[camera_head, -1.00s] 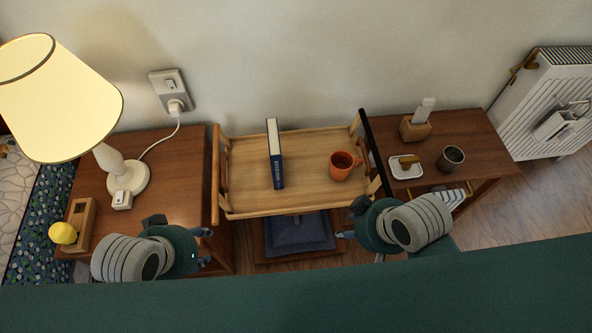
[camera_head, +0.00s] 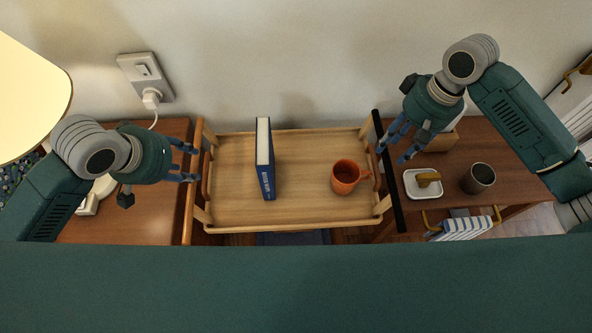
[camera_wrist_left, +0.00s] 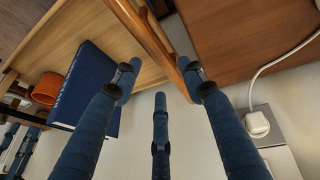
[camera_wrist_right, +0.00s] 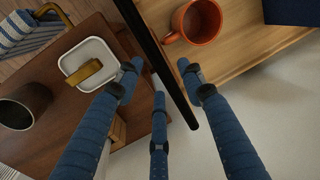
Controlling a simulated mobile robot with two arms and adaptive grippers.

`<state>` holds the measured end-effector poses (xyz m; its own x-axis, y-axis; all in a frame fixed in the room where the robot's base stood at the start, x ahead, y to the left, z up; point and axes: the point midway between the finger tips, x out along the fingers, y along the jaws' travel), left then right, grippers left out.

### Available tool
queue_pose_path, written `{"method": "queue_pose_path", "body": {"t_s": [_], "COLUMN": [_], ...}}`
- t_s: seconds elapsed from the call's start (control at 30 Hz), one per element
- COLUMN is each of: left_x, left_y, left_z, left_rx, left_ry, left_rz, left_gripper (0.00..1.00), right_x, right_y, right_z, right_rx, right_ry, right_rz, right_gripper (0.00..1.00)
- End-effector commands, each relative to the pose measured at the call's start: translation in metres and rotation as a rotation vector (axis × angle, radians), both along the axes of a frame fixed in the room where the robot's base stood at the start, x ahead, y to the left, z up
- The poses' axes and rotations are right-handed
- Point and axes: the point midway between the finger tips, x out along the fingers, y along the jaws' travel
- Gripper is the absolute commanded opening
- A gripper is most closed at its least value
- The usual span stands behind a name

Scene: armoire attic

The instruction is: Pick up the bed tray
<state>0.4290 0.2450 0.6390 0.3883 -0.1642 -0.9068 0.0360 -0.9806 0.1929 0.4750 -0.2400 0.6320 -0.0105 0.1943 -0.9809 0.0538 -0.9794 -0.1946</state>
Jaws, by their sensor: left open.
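The bed tray (camera_head: 305,210) is a light wooden tray with raised side rails, in the middle of the head view. A blue book (camera_head: 265,160) stands on it, and an orange mug (camera_head: 346,177) sits to its right. My left gripper (camera_head: 188,163) is open at the tray's left rail; in the left wrist view this wooden rail (camera_wrist_left: 150,42) runs between the spread fingertips. My right gripper (camera_head: 396,148) is open by the tray's black right rail (camera_head: 392,190); in the right wrist view the black rail (camera_wrist_right: 160,62) passes between its fingertips. Neither grips a rail.
Wooden side tables flank the tray. The right one (camera_head: 512,160) holds a white dish (camera_head: 424,186) and a dark cup (camera_head: 478,178). At left are a lit lamp (camera_head: 28,95) and a plugged wall socket (camera_head: 145,77). The wall is close behind the tray.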

Motion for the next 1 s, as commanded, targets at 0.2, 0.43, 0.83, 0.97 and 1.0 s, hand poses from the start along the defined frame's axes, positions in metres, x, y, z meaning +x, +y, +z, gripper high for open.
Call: {"method": "queue_pose_path", "body": {"t_s": [0.2, 0.43, 0.83, 0.97, 1.0], "left_x": [0.001, 0.002, 0.025, 0.035, 0.037], "left_y": [0.001, 0.001, -0.01, -0.014, -0.014], "left_z": [-0.002, -0.004, -0.059, -0.08, -0.086], "left_rx": [-0.003, -0.002, -0.004, -0.004, -0.003], "left_ry": [0.001, 0.001, 0.003, 0.002, 0.002], "left_rz": [0.006, 0.005, 0.006, 0.007, 0.006], "left_gripper": [0.41, 0.41, 0.41, 0.41, 0.41], "right_x": [0.002, 0.002, 0.001, 0.001, 0.001], "right_y": [-0.003, -0.002, 0.009, 0.013, 0.014], "right_z": [0.0, -0.002, -0.056, -0.076, -0.082], "right_rx": [0.001, 0.001, 0.003, 0.002, 0.002], "right_ry": [0.003, 0.003, 0.006, 0.004, 0.004], "right_rz": [-0.012, -0.01, -0.01, -0.01, -0.009], "right_gripper": [0.39, 0.39, 0.39, 0.39, 0.39]}}
